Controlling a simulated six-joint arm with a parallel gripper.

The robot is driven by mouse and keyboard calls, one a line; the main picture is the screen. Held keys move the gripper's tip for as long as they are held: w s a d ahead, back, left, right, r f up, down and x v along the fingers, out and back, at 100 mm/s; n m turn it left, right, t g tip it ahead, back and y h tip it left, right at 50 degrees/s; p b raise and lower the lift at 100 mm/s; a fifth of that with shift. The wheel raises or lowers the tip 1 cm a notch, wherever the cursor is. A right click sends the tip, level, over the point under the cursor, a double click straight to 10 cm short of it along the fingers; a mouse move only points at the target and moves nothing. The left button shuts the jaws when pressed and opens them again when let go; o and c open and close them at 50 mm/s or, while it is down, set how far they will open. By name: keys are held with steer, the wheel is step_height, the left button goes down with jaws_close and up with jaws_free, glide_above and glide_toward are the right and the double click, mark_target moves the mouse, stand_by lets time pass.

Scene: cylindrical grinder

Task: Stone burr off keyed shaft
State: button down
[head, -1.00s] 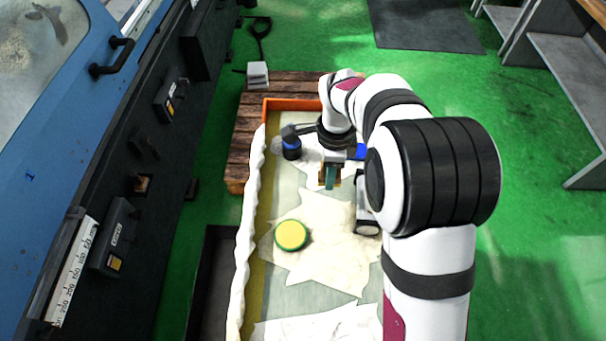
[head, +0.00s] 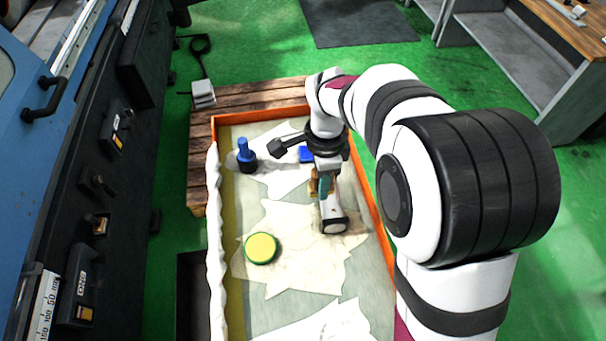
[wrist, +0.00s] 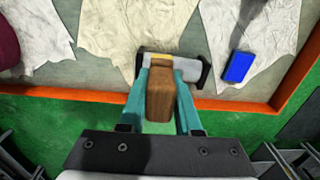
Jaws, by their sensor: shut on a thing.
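My gripper (head: 322,186) is shut on a brown block (wrist: 159,95), which looks like the stone; its teal fingers clasp both sides. A light grey cylinder with dark ends (head: 333,214), which looks like the keyed shaft, lies on pale cloth in the tray. The gripper is just above its far end in the head view. In the wrist view the shaft (wrist: 186,70) lies crosswise beyond the fingertips, partly hidden by the block and fingers. A small yellow patch shows at the block's far end. I cannot tell whether block and shaft touch. No burr can be made out.
The orange-edged tray (head: 262,116) sits on a wooden pallet (head: 200,150). In it are a blue-and-black bottle (head: 246,158), a yellow-topped round tin (head: 261,248) and a blue block (wrist: 239,66) right of the shaft in the wrist view. The blue machine stands left.

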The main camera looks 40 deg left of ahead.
mark_target(335, 211)
steer(key=shift+s+d+f, duration=0.1)
steer(key=shift+d+f, duration=0.2)
steer(key=shift+f, duration=0.85)
steer(key=shift+w+d+f, duration=0.1)
steer(key=shift+d+f, duration=0.15)
steer(key=shift+f, duration=0.9)
steer(key=shift+s+d+f, duration=0.1)
steer(key=shift+d+f, duration=0.2)
steer(key=shift+f, duration=0.85)
steer(key=shift+w+d+f, duration=0.25)
steer(key=shift+w+d, duration=0.65)
steer(key=shift+d, duration=0.1)
steer(key=shift+w+d+r, duration=0.15)
steer(key=shift+w+d, duration=0.35)
steer(key=shift+s+a+f, duration=0.2)
steer(key=shift+s+a, duration=0.4)
steer(key=shift+s+a+r, duration=0.2)
steer(key=shift+s+a, duration=0.3)
steer(key=shift+a, duration=0.1)
steer(key=shift+s+a+f, duration=0.1)
steer(key=shift+s+a, duration=0.15)
steer(key=shift+a, duration=0.05)
step_height(335, 211, up, 8)
steer(key=shift+f, duration=0.2)
